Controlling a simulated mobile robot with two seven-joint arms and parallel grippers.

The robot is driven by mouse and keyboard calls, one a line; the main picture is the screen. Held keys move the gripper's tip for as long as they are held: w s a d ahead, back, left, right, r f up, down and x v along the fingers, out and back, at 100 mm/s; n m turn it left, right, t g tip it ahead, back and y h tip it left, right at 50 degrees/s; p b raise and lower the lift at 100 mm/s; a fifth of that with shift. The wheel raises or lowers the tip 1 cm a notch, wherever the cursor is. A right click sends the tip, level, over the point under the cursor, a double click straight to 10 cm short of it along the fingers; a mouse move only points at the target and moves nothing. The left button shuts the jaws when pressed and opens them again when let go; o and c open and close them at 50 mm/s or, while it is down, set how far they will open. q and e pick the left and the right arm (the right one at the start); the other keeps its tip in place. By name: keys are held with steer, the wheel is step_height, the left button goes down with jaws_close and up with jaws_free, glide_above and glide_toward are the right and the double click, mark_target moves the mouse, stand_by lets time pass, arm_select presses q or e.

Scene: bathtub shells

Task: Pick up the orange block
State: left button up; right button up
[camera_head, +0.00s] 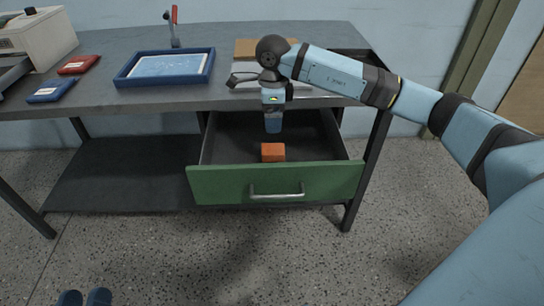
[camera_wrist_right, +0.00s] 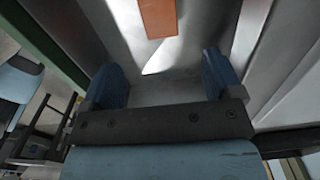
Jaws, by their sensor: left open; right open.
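The orange block (camera_head: 272,152) lies in the open drawer (camera_head: 225,186), near its green front. It also shows at the top edge of the right wrist view (camera_wrist_right: 157,17), partly cut off. My right gripper (camera_head: 273,127) points down into the drawer, behind the block in the head view. In the right wrist view its two blue fingers (camera_wrist_right: 164,80) are apart, with nothing between them. The block lies beyond the fingers.
The drawer hangs under a grey table (camera_head: 110,101), and its walls and front surround the block. On the table stand a blue tray (camera_head: 120,78), a red box (camera_head: 79,64), a blue box (camera_head: 51,91) and a cream machine (camera_head: 40,38). Floor in front is clear.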

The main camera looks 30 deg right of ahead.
mark_target(273, 149)
step_height(273, 149, down, 7)
steer(key=shift+f+b, duration=0.1)
steer(key=shift+b, duration=0.8)
step_height(273, 149, down, 5)
steer(key=b, duration=0.2)
steer(key=shift+f+b, duration=0.1)
steer(key=shift+b, duration=0.3)
arm_select(q)
step_height(273, 149, down, 7)
steer(key=g, duration=0.3)
steer(key=shift+d+m, duration=0.25)
steer(key=shift+m, duration=0.15)
arm_select(e)
steer(key=c, duration=1.1)
